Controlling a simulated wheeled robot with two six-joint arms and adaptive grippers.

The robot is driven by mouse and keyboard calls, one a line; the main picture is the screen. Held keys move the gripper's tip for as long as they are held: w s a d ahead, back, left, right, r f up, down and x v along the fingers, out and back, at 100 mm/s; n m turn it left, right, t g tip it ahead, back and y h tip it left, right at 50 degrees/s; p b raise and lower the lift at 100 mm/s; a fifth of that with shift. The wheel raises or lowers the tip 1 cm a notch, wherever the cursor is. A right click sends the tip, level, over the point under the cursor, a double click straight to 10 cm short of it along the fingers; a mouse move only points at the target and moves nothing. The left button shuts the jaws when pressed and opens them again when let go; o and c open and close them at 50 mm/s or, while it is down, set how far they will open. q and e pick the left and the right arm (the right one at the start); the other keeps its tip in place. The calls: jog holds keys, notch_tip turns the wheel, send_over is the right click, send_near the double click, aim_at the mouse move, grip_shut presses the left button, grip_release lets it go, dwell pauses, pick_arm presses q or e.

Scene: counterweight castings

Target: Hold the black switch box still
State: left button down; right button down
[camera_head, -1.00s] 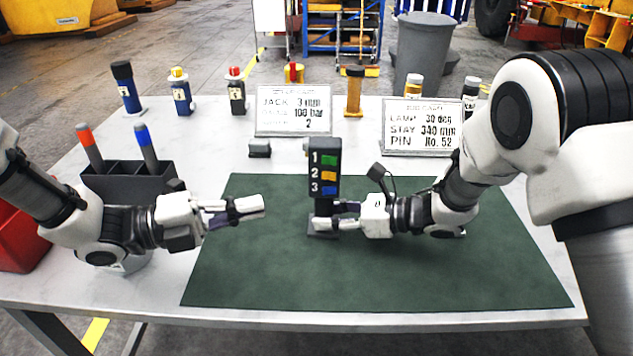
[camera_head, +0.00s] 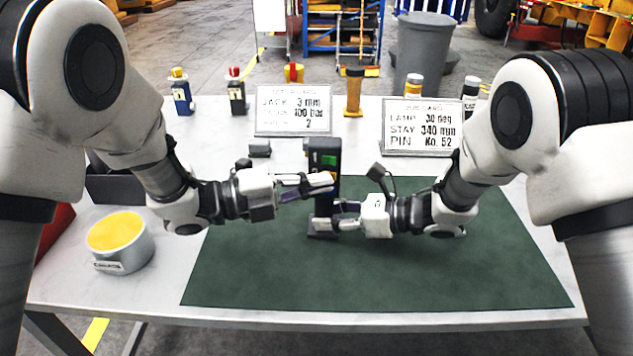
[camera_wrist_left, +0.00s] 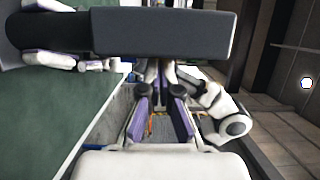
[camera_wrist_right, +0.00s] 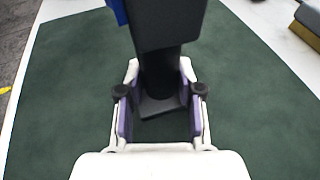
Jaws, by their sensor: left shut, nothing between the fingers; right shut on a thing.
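The black switch box (camera_head: 323,151) stands upright on a stem and small base near the mat's back middle. Its green button shows; my left gripper hides the lower part of its face. The box fills the top of the left wrist view (camera_wrist_left: 165,33) and also shows in the right wrist view (camera_wrist_right: 168,25). My right gripper (camera_head: 346,215) is shut on the box's stem from the right, just above the base. My left gripper (camera_head: 326,184) is shut and empty, its fingertips at the front of the box; I cannot tell whether they touch it.
A green mat (camera_head: 400,280) covers the table's middle, clear at the front. Two white sign cards (camera_head: 293,110) stand behind the box. A small grey block (camera_head: 259,148) sits behind left. A yellow-topped round tin (camera_head: 120,240) stands at the left.

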pick_arm(q)
jog(key=shift+w+d, duration=0.15)
jog(key=s+a, duration=0.8)
jog(key=s, duration=0.2)
jog(key=shift+s, duration=0.2)
jog(key=shift+a, duration=0.1)
